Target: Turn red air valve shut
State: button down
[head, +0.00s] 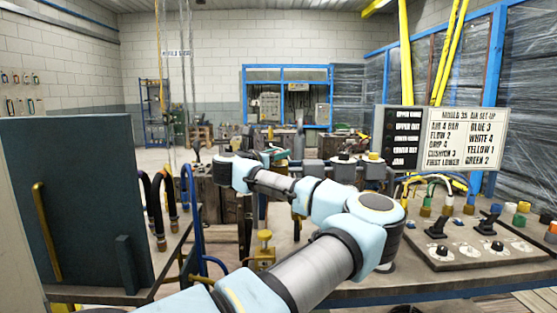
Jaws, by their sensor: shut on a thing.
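My arm reaches in from the bottom and bends back left at the elbow. My gripper (274,156) is small and dark beyond the wrist, at the left end of a grey pipe manifold (318,171). It is shut on what appears to be the red air valve. The wrist and forearm hide most of the jaws and the valve, so the handle's angle cannot be told. Further right on the manifold stand a valve with a dark and white top (343,159) and one with a yellow top (374,158).
A sign (447,138) lists mould air settings. A control panel (480,240) with joysticks and dials lies on the right bench, near coloured hose fittings. A dark plate (80,205) with a brass handle stands left, beside hanging hoses (158,205). A brass fitting (264,245) is below the wrist.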

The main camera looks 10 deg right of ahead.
jog(key=shift+r+m+g+h+b, duration=0.15)
jog(key=shift+m+g+h+b, duration=0.25)
jog(key=shift+m+g+h, duration=0.45)
jog(key=shift+r+g, duration=0.1)
jog(key=shift+g, duration=0.15)
jog(key=shift+c, duration=2.2)
grip_release()
jog(key=shift+f, duration=0.2)
jog(key=b+v, duration=0.6)
jog(key=v, duration=0.4)
jog(key=shift+a, duration=0.35)
